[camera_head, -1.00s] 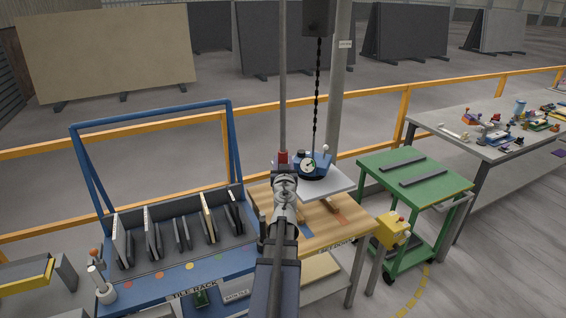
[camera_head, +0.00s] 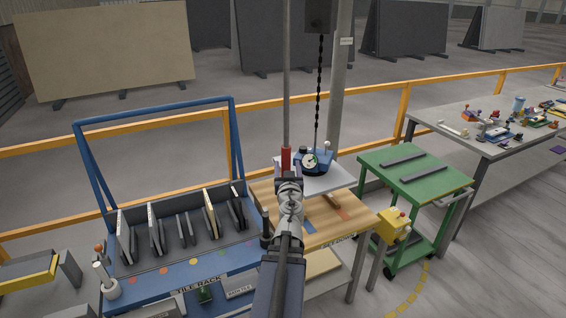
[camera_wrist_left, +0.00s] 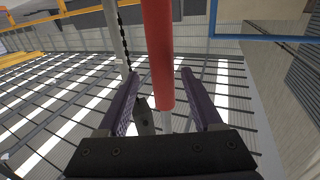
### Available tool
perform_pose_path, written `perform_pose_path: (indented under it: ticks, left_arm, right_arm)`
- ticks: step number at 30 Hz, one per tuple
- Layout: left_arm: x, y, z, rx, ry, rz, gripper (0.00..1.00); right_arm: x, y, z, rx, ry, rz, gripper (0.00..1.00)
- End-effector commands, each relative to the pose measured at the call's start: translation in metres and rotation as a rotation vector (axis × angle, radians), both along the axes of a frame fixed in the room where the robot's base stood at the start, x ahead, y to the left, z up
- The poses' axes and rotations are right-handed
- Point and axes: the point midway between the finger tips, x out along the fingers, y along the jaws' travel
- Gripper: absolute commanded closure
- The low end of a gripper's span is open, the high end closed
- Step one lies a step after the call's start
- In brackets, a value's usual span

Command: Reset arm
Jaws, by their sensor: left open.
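My left arm reaches up from the bottom middle of the head view. My left gripper (camera_head: 289,178) is just below a red grip (camera_head: 286,159) on an upright grey rod (camera_head: 287,80). In the left wrist view the two purple-lined fingers of my left gripper (camera_wrist_left: 160,88) are spread wide. The red grip (camera_wrist_left: 158,45) runs up between and beyond them, and no finger visibly presses on it. My right arm and gripper are not in view.
A blue tile rack (camera_head: 150,285) stands left, and a wooden-topped bench (camera_head: 318,226) with a gauge device (camera_head: 316,162) is behind my arm. A green cart (camera_head: 430,178), yellow box (camera_head: 394,224) and cluttered table (camera_head: 478,138) stand right. A hanging chain (camera_head: 319,90) is close by.

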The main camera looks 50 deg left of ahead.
Motion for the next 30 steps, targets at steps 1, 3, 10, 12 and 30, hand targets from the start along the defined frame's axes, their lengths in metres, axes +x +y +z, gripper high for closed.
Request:
perform_pose_path:
  ticks: [1, 3, 10, 12, 30]
  left_arm:
    - [-0.003, -0.008, 0.0, 0.0, 0.0, -0.002, 0.33]
    - [-0.004, -0.013, 0.0, 0.0, 0.0, -0.002, 0.33]
    - [-0.003, -0.013, 0.0, 0.0, 0.0, -0.001, 0.33]
    - [-0.003, -0.013, 0.0, 0.0, 0.0, -0.001, 0.33]
    - [0.052, -0.088, -0.035, -0.083, 0.108, 0.03, 0.33]
  right_arm:
    - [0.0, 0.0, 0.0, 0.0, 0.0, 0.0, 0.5]
    - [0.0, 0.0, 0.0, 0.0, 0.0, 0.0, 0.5]
    - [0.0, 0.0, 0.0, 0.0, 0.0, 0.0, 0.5]
    - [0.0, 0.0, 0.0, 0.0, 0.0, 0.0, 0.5]
    - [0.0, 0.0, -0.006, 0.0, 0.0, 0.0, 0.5]
